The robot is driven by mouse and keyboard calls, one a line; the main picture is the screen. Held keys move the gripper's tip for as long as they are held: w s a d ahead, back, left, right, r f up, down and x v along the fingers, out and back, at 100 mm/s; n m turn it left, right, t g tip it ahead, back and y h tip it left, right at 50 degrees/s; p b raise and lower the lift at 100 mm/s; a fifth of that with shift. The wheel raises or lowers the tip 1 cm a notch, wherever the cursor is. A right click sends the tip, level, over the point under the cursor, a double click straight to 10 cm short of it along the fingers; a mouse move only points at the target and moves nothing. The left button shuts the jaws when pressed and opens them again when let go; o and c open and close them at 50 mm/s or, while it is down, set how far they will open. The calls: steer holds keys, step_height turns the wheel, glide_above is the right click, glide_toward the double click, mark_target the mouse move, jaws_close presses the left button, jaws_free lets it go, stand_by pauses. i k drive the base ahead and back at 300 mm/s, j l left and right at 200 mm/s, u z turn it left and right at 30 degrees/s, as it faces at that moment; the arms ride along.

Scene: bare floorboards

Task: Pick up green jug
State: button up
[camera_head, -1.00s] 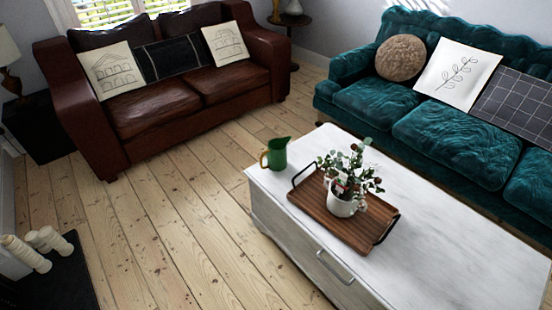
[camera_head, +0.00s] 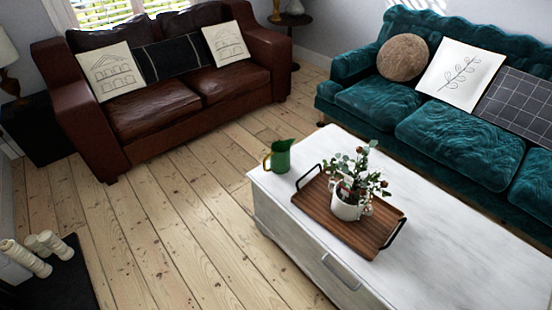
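The green jug (camera_head: 280,157) stands upright on the near-left corner area of the white coffee table (camera_head: 440,233). Its handle is brownish-gold and faces left. It stands a little left of the wooden tray, apart from it. My gripper is not in view, and no part of my arm shows.
A wooden tray (camera_head: 384,229) with dark handles holds a white pot with a plant (camera_head: 347,208). A brown leather sofa (camera_head: 150,99) and a teal sofa (camera_head: 460,139) stand behind. Bare floorboards (camera_head: 180,220) are clear left of the table.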

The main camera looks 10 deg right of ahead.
mark_target(281, 154)
steer(key=i+j, duration=0.4)
steer(key=i+j+z, duration=0.1)
steer(key=i+j, duration=0.65)
steer(key=i+j+z, duration=0.1)
steer(key=i+j, duration=0.25)
steer(key=j, duration=0.15)
steer(key=i+j, duration=0.35)
steer(key=i+j+z, duration=0.15)
steer(key=i+j, duration=0.2)
steer(key=j, duration=0.25)
steer(key=i+j, duration=0.3)
steer(key=j, duration=0.2)
